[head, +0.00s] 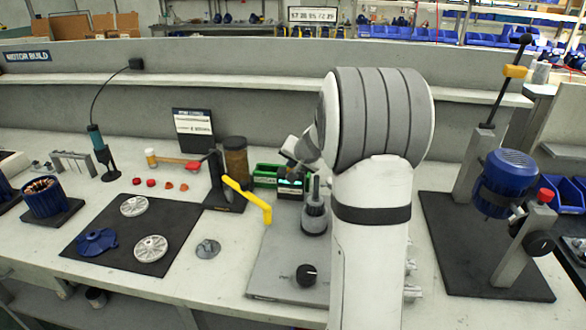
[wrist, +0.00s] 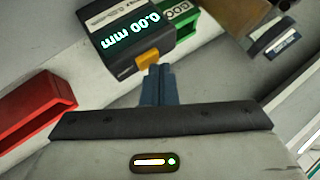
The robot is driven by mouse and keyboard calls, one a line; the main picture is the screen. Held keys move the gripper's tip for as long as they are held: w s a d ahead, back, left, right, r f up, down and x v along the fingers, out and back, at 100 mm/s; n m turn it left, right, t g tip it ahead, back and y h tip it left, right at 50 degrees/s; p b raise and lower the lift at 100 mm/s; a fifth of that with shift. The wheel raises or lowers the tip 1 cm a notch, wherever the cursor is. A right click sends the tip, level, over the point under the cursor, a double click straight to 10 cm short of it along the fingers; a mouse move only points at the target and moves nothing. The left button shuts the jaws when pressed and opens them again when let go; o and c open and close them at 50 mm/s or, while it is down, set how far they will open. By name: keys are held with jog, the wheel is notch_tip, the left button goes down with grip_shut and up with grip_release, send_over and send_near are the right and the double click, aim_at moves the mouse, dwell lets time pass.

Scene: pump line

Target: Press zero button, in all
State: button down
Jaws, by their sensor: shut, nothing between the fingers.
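The button cannot be made out there.
A red bin (wrist: 35,115) lies left in the wrist view, a green bin (wrist: 182,20) behind the readout. In the head view, a gauge stand (head: 314,218), a yellow arm (head: 248,198) and a brown jar (head: 236,160) stand close by. A black knob (head: 306,275) is in front.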

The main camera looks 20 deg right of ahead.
jog(key=shift+r+p, duration=0.55)
jog(key=shift+r, duration=0.3)
jog(key=shift+r+p, duration=1.85)
jog(key=shift+r, duration=0.6)
